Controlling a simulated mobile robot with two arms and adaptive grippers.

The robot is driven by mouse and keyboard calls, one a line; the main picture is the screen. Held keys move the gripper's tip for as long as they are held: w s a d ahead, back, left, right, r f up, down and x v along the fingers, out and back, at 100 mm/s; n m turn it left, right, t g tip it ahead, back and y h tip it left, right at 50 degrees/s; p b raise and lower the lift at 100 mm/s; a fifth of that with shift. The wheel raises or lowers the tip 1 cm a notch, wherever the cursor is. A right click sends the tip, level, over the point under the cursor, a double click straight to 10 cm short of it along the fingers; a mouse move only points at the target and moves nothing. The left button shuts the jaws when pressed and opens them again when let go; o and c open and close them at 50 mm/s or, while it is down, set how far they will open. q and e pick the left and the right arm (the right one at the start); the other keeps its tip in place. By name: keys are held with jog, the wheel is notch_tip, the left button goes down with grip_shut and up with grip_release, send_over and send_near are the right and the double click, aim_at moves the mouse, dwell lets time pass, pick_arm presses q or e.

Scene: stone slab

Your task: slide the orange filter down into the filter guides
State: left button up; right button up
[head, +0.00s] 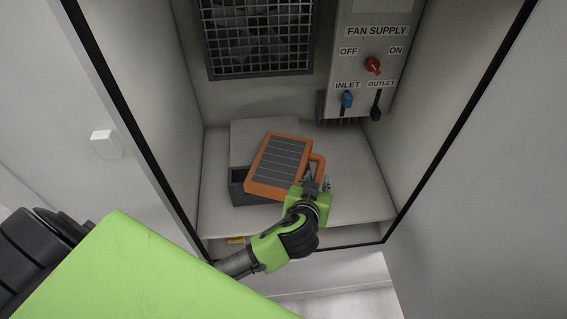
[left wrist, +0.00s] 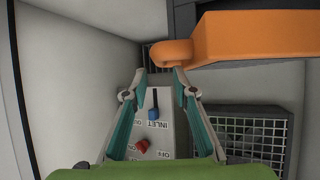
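The orange filter (head: 280,163), with a dark pleated face, is tilted above a dark grey open-topped box (head: 240,190), which appears to hold the filter guides. The filter hides much of this box, and the guides cannot be made out. My left gripper (head: 316,183) is at the filter's right side, at its orange loop handle (head: 320,165). In the left wrist view, the partly closed fingers (left wrist: 158,72) meet the handle (left wrist: 172,52), with the filter body (left wrist: 255,35) extending right. My right gripper is not in view.
The cabinet has close side walls and a front edge with a dark seal. A fan grille (head: 258,35) is at the back. A fan supply panel (head: 370,60) carries a red knob (head: 373,65) and a blue inlet lever (head: 347,100). The cabinet floor (head: 355,185) is clear at right.

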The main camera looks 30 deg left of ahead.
aim_at(318, 174)
pick_arm(q)
jog(key=shift+p+x, duration=1)
jog(key=shift+x, duration=1.25)
jog(key=shift+w+f, duration=0.25)
jog(key=shift+f, duration=0.2)
jog(key=shift+r, duration=0.1)
grip_shut()
